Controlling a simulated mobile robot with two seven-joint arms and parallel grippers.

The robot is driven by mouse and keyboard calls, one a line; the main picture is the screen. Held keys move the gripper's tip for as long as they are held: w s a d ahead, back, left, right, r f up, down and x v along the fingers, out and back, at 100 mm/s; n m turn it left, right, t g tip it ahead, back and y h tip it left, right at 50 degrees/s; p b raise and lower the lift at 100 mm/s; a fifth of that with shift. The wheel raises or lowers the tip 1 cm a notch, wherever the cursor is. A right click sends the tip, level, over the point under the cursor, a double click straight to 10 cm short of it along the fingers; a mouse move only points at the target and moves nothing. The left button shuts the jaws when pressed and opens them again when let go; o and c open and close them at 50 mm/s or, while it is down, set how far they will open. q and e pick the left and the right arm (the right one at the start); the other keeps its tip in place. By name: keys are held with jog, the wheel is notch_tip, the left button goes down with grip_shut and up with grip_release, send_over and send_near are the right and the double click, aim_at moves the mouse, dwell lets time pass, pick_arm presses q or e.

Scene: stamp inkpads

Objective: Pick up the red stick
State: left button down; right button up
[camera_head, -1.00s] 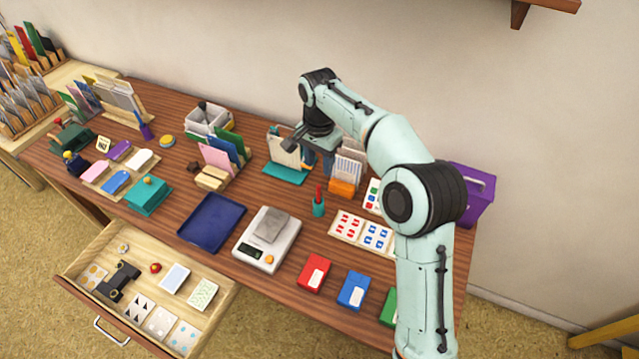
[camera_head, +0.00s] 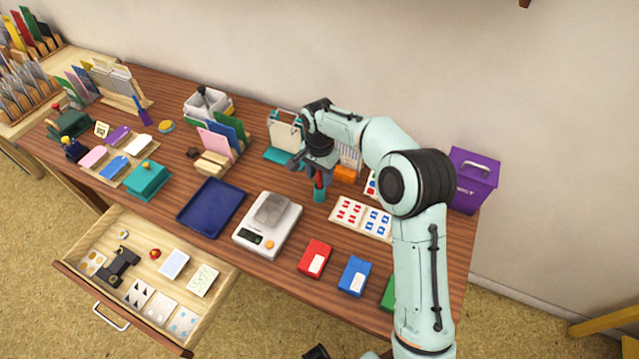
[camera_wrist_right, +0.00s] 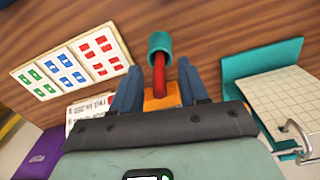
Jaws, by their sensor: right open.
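The red stick (camera_head: 318,179) stands in a small teal cup (camera_head: 319,195) on the wooden table. My right gripper (camera_head: 318,173) points down over the cup, with its fingers around the upper part of the stick. In the right wrist view the red stick (camera_wrist_right: 159,78) lies between the two open fingers of my right gripper (camera_wrist_right: 157,75), with a gap on both sides. The teal cup (camera_wrist_right: 160,44) is just beyond the fingertips there. My left gripper does not show.
An orange block with cards (camera_head: 345,173) stands close behind the cup, and a teal card holder (camera_head: 279,156) stands behind left. A card of red and blue marks (camera_head: 361,217) lies to the right. A scale (camera_head: 267,226) stands in front left.

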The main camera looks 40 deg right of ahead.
jog(key=shift+f, duration=0.45)
jog(key=shift+c, duration=0.2)
grip_shut()
jog(key=shift+r, duration=0.1)
